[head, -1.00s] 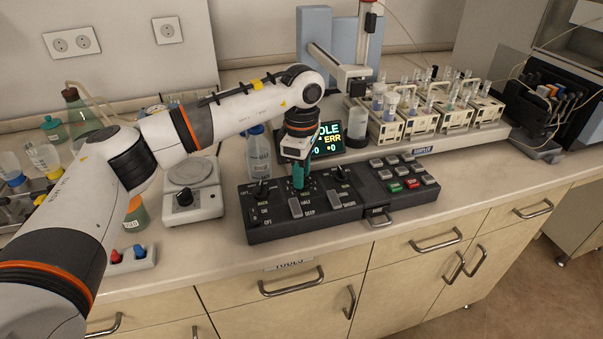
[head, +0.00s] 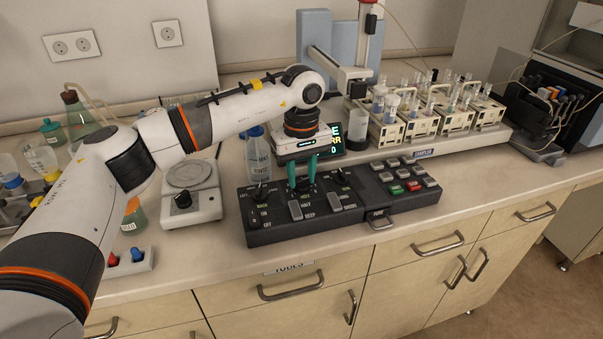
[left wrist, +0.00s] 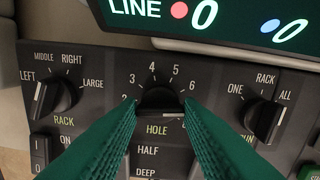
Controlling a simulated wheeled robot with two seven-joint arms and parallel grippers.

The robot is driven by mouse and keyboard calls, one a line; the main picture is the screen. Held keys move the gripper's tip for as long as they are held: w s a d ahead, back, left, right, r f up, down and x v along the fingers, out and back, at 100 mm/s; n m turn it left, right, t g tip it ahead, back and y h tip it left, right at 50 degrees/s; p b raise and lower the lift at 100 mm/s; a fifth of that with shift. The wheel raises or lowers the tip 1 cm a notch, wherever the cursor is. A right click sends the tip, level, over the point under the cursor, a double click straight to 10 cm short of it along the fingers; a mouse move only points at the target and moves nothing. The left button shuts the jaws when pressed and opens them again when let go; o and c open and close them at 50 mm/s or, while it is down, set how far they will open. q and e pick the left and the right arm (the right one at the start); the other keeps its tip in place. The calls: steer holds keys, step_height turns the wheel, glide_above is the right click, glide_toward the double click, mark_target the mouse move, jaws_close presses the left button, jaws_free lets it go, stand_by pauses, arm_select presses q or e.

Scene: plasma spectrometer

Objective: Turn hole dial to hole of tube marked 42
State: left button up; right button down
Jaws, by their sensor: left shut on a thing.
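The hole dial (left wrist: 160,98) is a black knob on the dark control panel (head: 262,231), with numbers from 2 to 6 visible around it and HOLE printed below. Which number it points to is unclear. My left gripper (head: 301,186) reaches down to the panel. In the left wrist view its green fingers (left wrist: 160,108) are on either side of the dial, shut on it. The tubes stand in racks (head: 388,130) at the back right; their marks are too small to read, so I cannot pick out tube 42.
The rack dial (left wrist: 55,95) is left of the hole dial and another dial (left wrist: 265,112) is right of it, both close to my fingers. The display (head: 332,140) behind the panel is partly hidden by my gripper. A balance (head: 191,195) stands left of the panel.

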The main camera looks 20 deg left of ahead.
mark_target(301, 180)
arm_select(q)
steer(key=shift+m, duration=0.7)
steer(key=o, duration=1)
steer(key=shift+r, duration=0.1)
step_height(301, 180, up, 12)
steer(key=shift+f+b, duration=0.1)
steer(key=shift+b, duration=0.2)
